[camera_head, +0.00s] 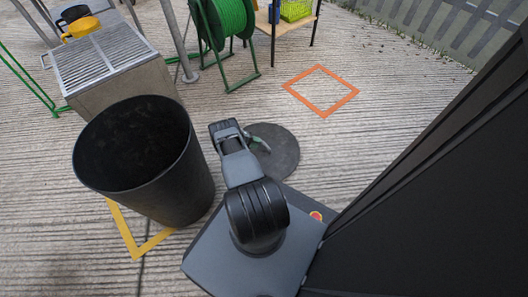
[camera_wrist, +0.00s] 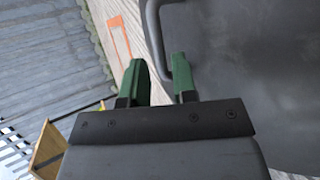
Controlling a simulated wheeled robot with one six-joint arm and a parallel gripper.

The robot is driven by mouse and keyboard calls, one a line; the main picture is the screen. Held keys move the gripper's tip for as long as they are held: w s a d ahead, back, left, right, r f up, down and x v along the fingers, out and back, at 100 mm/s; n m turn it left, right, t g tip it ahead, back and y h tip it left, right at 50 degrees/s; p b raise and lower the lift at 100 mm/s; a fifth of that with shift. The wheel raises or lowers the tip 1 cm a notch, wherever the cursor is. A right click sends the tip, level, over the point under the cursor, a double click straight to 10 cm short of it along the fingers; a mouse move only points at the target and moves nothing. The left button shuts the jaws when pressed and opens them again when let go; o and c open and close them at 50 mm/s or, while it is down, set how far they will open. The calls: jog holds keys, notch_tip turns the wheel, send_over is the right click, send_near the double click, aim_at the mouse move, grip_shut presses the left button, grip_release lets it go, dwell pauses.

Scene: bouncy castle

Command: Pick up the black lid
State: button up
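The round black lid (camera_head: 284,158) shows in the head view just beyond my base, right of the black bin, and seems to lie flat on the ground. In the wrist view its dark grey face (camera_wrist: 250,60) fills the right side, with a bar handle (camera_wrist: 152,30) along its near part. My gripper (camera_wrist: 159,75) has its two green fingers apart, one on each side of the handle's lower end, with gaps showing. In the head view my gripper (camera_head: 258,142) is over the lid's left part, partly hidden by my arm.
A tall open black bin (camera_head: 190,160) stands left of my arm, on a yellow floor frame (camera_head: 150,243). Behind it is a grated box (camera_head: 105,60). A green hose reel (camera_head: 228,20) stands at the back. An orange floor frame (camera_head: 338,105) lies on clear ground beyond the lid.

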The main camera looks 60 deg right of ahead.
aim_at(263, 143)
jog(key=b+x, duration=0.2)
jog(key=x, duration=0.3)
jog(key=shift+s+d, duration=0.2)
jog(key=shift+c, duration=0.3)
grip_shut()
